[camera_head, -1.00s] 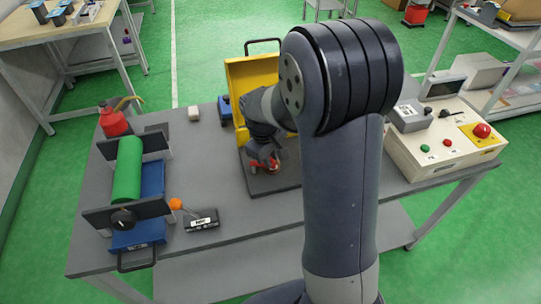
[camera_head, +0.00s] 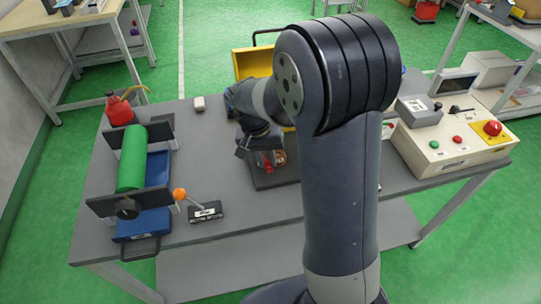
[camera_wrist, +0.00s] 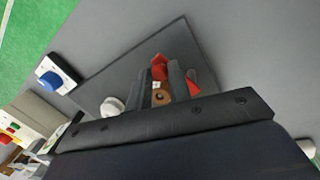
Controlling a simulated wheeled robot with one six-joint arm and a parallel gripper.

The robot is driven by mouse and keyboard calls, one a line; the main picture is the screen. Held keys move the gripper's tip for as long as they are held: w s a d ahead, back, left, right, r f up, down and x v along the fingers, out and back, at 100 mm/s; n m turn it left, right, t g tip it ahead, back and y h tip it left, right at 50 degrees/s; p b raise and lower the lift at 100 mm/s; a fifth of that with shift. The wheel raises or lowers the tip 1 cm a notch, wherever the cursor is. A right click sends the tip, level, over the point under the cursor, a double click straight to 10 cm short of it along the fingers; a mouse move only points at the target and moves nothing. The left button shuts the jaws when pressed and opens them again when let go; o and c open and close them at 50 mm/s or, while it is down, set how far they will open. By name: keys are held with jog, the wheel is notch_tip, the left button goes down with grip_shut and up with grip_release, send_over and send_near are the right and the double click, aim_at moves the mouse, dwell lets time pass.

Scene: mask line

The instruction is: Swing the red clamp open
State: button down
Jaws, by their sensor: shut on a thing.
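The red clamp (camera_head: 268,163) sits on the dark base plate (camera_head: 262,182) of the yellow-backed fixture (camera_head: 250,64), partly hidden by my wrist. In the wrist view, red parts of the clamp (camera_wrist: 158,70) show at and beside my fingers, with a brown round piece between them. My gripper (camera_head: 266,160) is low over the plate and shut on the clamp; it also shows in the wrist view (camera_wrist: 163,82). The exact grip and the clamp's angle are hard to tell.
A green roller (camera_head: 131,160) in a blue frame stands at the left, with an orange-knobbed lever (camera_head: 180,194) beside it. A red can (camera_head: 119,110) is behind. A control box (camera_head: 455,138) stands at the right. The table's front strip is clear.

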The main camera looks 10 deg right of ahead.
jog(key=shift+a+m+g, duration=0.15)
jog(key=shift+a+m, duration=0.2)
jog(key=shift+m, duration=0.5)
jog(key=shift+a+m+g, duration=0.15)
jog(key=shift+a+m, duration=0.2)
jog(key=shift+m, duration=0.5)
jog(key=c, duration=1.3)
grip_release()
jog(key=v, duration=1.1)
jog(key=shift+d+f, duration=0.1)
jog(key=shift+d, duration=0.05)
jog(key=x, duration=1.1)
